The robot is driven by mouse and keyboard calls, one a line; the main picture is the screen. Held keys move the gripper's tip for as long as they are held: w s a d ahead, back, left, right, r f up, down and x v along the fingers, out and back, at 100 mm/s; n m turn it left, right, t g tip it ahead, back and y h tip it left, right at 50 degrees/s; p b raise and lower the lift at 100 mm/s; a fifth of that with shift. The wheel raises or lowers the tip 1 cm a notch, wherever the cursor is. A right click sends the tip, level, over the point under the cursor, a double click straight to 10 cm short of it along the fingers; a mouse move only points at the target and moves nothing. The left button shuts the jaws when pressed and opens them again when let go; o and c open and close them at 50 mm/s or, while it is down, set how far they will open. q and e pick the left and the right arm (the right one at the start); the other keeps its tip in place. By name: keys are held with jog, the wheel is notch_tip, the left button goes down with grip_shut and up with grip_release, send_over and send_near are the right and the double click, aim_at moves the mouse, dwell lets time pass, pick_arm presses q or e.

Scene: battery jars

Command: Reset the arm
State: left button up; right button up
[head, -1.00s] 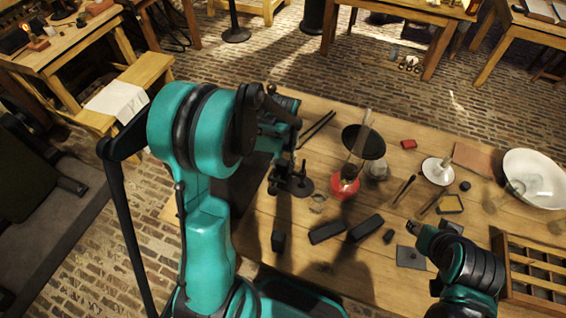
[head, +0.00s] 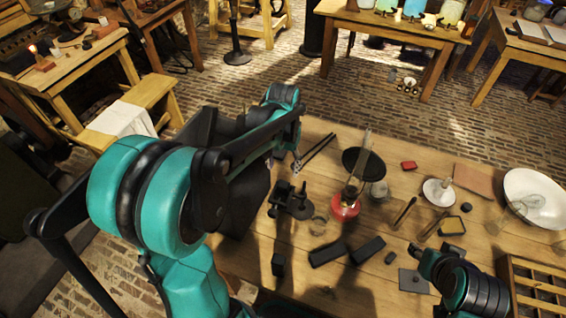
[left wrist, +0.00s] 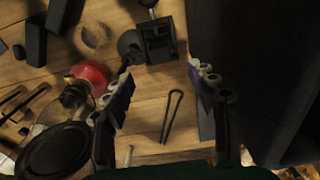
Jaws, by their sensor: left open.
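My left arm reaches in from the left in the head view, its forearm over the table's left part. Its gripper is mostly hidden there behind the forearm. In the left wrist view my left gripper (left wrist: 160,76) is open and empty, its two fingers well apart above the table. Dark tongs (left wrist: 172,115) lie on the wood below, between the fingers in that view. My right gripper (head: 426,260) is low over the table's right front in the head view; whether its jaws are open is too small to tell.
The wooden table (head: 350,285) holds a red-based lamp (head: 346,208), a black disc (head: 363,161), a black stand (head: 291,200), dark blocks (head: 368,250), a white bowl (head: 533,199) and a divided wooden tray (head: 540,290). Coloured jars (head: 414,8) stand on a back table.

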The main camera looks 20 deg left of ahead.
pick_arm(q)
jog(key=shift+r, duration=0.6)
jog(key=shift+s, duration=0.1)
jog(key=s+d+r+t+b, duration=0.1)
jog(key=s+d+t, duration=0.2)
jog(key=s, duration=0.3)
jog(key=s+d+t+b, duration=0.1)
jog(key=s+d+t, duration=0.2)
jog(key=s, duration=0.3)
jog(key=shift+s+r+m+t, duration=0.3)
jog(key=shift+s+r+t, duration=0.05)
jog(key=shift+t, duration=0.25)
jog(key=shift+a, duration=0.1)
